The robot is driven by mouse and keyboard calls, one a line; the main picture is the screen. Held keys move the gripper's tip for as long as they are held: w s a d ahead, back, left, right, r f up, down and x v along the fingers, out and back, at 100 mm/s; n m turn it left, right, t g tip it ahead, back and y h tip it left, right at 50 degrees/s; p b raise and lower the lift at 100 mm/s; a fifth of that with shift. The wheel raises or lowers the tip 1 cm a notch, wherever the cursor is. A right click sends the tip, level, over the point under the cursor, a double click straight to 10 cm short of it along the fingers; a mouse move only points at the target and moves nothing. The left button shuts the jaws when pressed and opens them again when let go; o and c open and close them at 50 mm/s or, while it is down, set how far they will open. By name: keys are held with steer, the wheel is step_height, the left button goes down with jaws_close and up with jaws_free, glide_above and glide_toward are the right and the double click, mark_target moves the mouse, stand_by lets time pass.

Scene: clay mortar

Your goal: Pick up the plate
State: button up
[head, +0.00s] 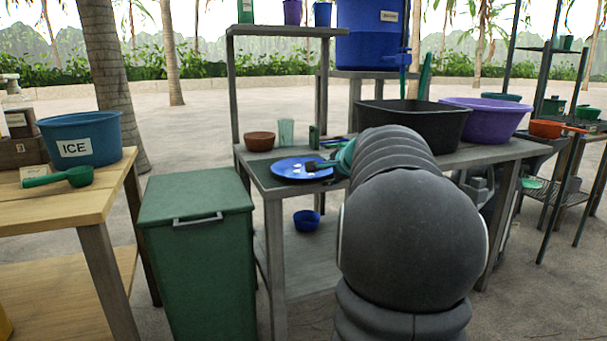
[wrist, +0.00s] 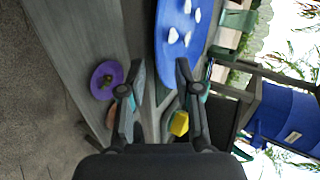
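The plate (head: 289,168) is blue and round, with small white pieces on it. It lies on the grey table, toward its front left. In the wrist view the plate (wrist: 172,58) fills the top middle, its near end beside the right-hand finger. My gripper (wrist: 160,68) is open, with its two fingers apart and nothing held. In the head view my gripper (head: 323,165) is at the right edge of the plate, and my arm hides much of the table behind it. I cannot tell whether a finger touches the plate.
A brown bowl (head: 260,141) and a greenish glass (head: 286,132) stand behind the plate. A black tub (head: 415,118) and purple basin (head: 490,118) stand right. A green bin (head: 195,260) is left of the table. A yellow block (wrist: 180,124) lies near the right-hand finger.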

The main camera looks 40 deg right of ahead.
steer(key=shift+w+d+f, duration=0.1)
steer(key=shift+w+f, duration=0.25)
steer(key=shift+w, duration=0.2)
steer(key=shift+c, duration=0.3)
jaws_close()
steer(key=shift+r, duration=0.15)
